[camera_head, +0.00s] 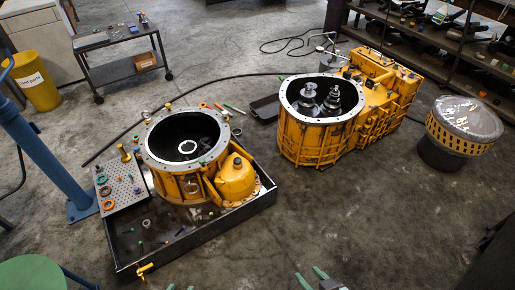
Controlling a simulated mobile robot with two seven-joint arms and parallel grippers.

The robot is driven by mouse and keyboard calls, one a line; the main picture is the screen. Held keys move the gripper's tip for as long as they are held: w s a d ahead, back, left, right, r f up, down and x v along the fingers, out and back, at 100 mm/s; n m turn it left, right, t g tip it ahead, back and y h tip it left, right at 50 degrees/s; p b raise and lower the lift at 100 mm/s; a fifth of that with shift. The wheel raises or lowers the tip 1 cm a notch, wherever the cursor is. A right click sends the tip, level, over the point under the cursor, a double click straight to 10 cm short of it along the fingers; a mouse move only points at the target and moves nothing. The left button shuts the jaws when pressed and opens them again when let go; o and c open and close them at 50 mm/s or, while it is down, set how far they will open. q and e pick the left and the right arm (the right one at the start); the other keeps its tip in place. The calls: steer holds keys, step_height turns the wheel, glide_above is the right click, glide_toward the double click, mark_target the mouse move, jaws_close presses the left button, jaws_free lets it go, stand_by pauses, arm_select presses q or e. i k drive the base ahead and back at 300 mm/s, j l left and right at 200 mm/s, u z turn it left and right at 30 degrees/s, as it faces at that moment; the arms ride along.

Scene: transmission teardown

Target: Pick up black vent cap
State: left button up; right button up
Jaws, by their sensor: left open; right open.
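A small dark cap (237,161) sits on top of the rounded yellow housing (236,182) beside the open yellow drum casing; it looks like the black vent cap, but it is too small to be sure. My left gripper (181,288) barely shows at the bottom edge, only its green fingertips, apart and empty. My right gripper (312,276) shows at the bottom edge with its green fingertips apart and nothing between them. Both grippers are well in front of the housing and touch nothing.
The casing stands in a black tray (213,228), beside a perforated plate (125,184) with rings. A larger yellow transmission (300,143) stands behind right. A blue post (45,165) and green stool (30,273) are at left.

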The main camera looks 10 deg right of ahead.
mark_target(237, 161)
steer(key=i+z, duration=0.35)
steer(key=i, duration=1)
steer(key=i+u, duration=0.15)
steer(key=u, duration=0.2)
steer(key=i+u, duration=0.15)
steer(key=u, duration=0.2)
steer(key=i+l+u, duration=0.1)
steer(key=u, duration=9.3)
steer(key=j, duration=0.1)
